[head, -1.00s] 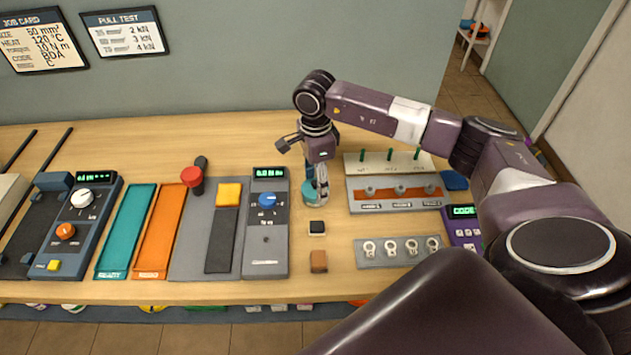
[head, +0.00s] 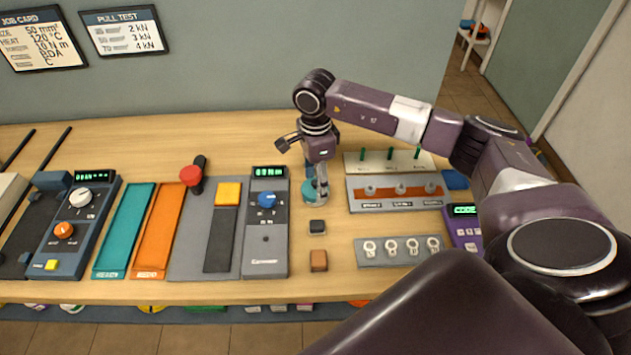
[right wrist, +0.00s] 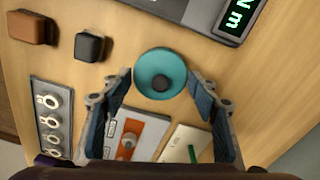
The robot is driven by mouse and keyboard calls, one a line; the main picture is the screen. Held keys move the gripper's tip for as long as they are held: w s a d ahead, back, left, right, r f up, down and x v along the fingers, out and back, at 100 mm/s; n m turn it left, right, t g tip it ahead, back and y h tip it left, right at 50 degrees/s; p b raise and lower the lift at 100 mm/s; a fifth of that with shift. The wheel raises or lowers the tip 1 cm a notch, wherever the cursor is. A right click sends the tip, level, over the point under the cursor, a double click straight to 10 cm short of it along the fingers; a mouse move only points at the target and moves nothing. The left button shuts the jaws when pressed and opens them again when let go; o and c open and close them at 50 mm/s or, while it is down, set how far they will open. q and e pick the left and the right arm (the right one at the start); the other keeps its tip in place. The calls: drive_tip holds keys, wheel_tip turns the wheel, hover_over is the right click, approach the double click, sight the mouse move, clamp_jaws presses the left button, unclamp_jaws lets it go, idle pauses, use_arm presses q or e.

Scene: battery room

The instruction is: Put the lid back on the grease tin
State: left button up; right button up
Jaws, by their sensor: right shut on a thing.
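A round teal lid (right wrist: 152,63) with a dark knob (right wrist: 163,84) at its centre lies between the fingertips of my right gripper (right wrist: 161,75) in the right wrist view. The fingers are at its opposite edges and shut on it. In the head view my right gripper (head: 317,190) points down at the bench, right of the grey instrument, and the teal lid (head: 308,189) shows beside its finger. The grease tin cannot be made out separately; whether it is under the lid, I cannot tell. My left gripper is not in view.
A black block (head: 317,227) and a brown block (head: 318,261) lie in front of the gripper. A grey instrument with a blue dial (head: 267,235) stands left. A rack with an orange strip (head: 397,193) and a plate of ring terminals (head: 400,251) are right.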

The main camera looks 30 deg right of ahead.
drive_tip(key=o, duration=1.4)
drive_tip(key=shift+r+p, duration=1.95)
drive_tip(key=shift+r, duration=1.6)
drive_tip(key=shift+c, duration=0.4)
clamp_jaws()
